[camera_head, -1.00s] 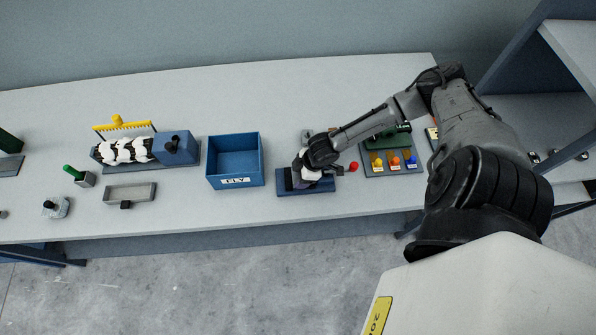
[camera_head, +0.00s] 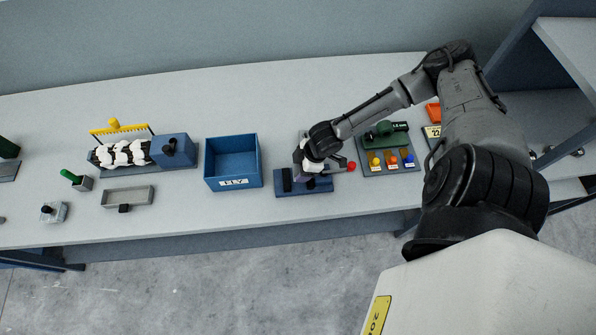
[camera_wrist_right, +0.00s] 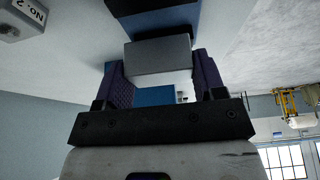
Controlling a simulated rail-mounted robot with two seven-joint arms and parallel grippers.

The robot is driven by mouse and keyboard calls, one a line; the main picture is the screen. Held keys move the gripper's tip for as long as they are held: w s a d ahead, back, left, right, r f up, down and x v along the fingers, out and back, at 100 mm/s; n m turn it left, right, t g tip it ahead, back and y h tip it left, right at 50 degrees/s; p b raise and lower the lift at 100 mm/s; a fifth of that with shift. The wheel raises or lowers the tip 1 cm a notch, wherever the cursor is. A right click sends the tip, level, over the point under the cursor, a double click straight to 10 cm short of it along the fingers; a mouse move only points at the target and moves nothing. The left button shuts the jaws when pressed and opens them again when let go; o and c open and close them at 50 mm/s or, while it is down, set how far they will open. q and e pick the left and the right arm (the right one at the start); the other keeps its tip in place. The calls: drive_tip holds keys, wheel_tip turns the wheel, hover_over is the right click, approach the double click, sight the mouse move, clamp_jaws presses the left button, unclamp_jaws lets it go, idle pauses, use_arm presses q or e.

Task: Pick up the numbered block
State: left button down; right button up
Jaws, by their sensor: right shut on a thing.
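My right gripper (camera_head: 309,168) is over the blue base plate (camera_head: 318,187) in the head view. In the right wrist view its two purple fingers (camera_wrist_right: 162,78) are shut on a grey block (camera_wrist_right: 158,55). I see no number on the faces of this block that show. A grey piece labelled "No 2" (camera_wrist_right: 22,14) stands apart at the upper left of the wrist view. The gripper hides most of the held block in the head view, and I cannot tell whether it touches the plate. My left gripper is not in view.
A blue open bin (camera_head: 233,183) stands left of the plate. A small red knob (camera_head: 351,167) is close to the gripper's right. A panel with coloured knobs (camera_head: 389,170) lies further right. A grey tray (camera_head: 140,196) and a roller device (camera_head: 175,150) are further left.

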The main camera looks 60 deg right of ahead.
drive_tip(key=s+d+r+p, duration=0.3)
drive_tip(key=s+d+r, duration=0.4)
drive_tip(key=r, duration=0.1)
drive_tip(key=shift+s+d+r+p, duration=0.2)
drive_tip(key=shift+d+r+p, duration=0.15)
drive_tip(key=shift+r, duration=0.05)
idle(0.4)
idle(0.3)
